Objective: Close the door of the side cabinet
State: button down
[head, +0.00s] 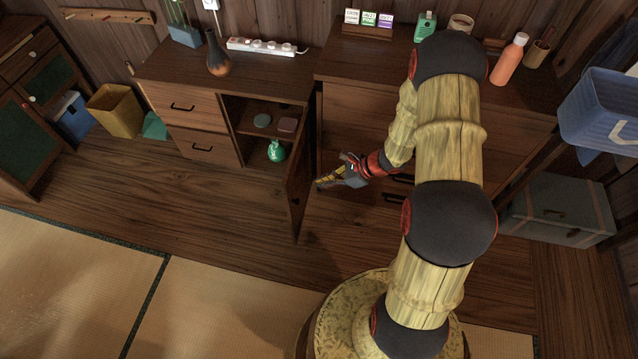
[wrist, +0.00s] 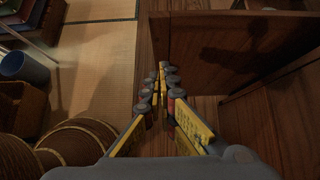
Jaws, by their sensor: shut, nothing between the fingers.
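The side cabinet (head: 225,72) stands against the back wall, with two drawers on its left and an open compartment on its right. Its door (head: 299,183) stands wide open, swung out toward the room. In the wrist view the door (wrist: 235,45) is a brown panel ahead, with a dark shadow on it. My gripper (head: 322,184) is shut and empty on the right, outer side of the door, close to its free-edge half. In the wrist view my gripper (wrist: 160,72) points at the panel near its left edge; I cannot tell whether it touches.
A chest of drawers (head: 350,100) stands right of the cabinet, behind my arm. A vase (head: 218,55) and a power strip (head: 265,46) are on the cabinet top. A green flask (head: 276,152) stands inside the compartment. The wooden floor (head: 245,205) left of the door is clear.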

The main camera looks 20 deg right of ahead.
aim_at(288, 191)
jog(key=shift+w+a+f+b, duration=0.65)
jog(key=shift+w+a+f, duration=0.3)
jog(key=shift+a, duration=0.35)
jog(key=shift+w+a+f+b, duration=0.6)
jog(key=shift+w+a+f, duration=0.25)
jog(key=shift+a, duration=0.5)
jog(key=shift+w+a+f+b, duration=0.65)
jog(key=shift+w+a+f, duration=0.3)
jog(key=shift+a, duration=0.35)
jog(key=shift+s, duration=0.1)
